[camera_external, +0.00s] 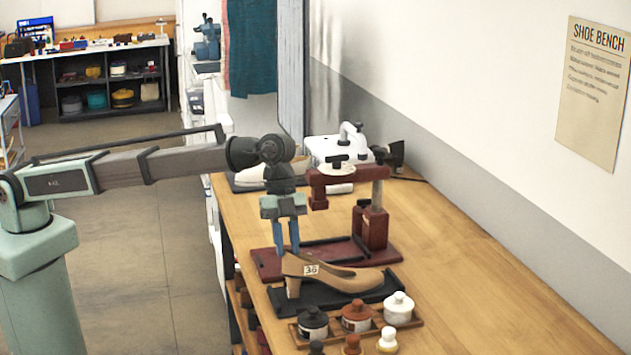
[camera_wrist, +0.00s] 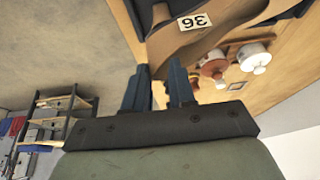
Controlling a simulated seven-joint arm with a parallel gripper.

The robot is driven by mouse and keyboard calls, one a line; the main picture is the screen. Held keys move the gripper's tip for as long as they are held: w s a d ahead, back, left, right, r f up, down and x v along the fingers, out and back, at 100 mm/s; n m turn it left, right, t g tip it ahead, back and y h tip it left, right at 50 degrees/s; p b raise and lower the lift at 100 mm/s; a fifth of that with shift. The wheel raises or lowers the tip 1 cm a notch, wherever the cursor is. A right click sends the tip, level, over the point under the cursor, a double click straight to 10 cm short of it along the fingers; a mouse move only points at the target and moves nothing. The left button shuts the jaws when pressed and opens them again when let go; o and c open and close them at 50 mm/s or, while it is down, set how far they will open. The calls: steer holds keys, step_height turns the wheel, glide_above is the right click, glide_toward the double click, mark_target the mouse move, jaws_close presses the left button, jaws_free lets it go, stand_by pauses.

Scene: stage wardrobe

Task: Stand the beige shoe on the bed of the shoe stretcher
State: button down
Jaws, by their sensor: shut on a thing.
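The beige shoe (camera_external: 330,274), a heeled one with a white "36" label, is upright over a black mat (camera_external: 318,299). I cannot tell whether its heel and sole touch the mat. My gripper (camera_external: 288,249) points down, shut on the rear of the shoe. In the wrist view, the rear of the beige shoe (camera_wrist: 185,38) is at the fingertips of my gripper (camera_wrist: 160,68). A dark red device with a flat base, a post and an overhanging arm (camera_external: 374,232) stands just behind the shoe. It appears to be the shoe stretcher; a black strip lies along its base.
A wooden tray (camera_external: 291,330) with several capped jars is in front of the mat. A white machine (camera_external: 335,146) and a pale shoe (camera_external: 250,174) are at the back of the bench (camera_external: 480,290). The bench's right side is clear, up to the wall.

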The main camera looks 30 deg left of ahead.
step_height(320, 180, up, 8)
steer(key=w+a, duration=0.2)
steer(key=a, duration=0.8)
steer(key=w+a, duration=0.2)
steer(key=a, duration=0.8)
steer(key=w+d+f, duration=0.6)
steer(key=shift+w+d+f+t+h, duration=0.3)
steer(key=shift+w+d+f, duration=0.05)
stand_by(0.4)
stand_by(0.5)
steer(key=shift+d, duration=0.15)
stand_by(0.4)
stand_by(0.6)
steer(key=c, duration=0.9)
jaws_free()
steer(key=shift+c, duration=0.2)
steer(key=shift+f, duration=0.1)
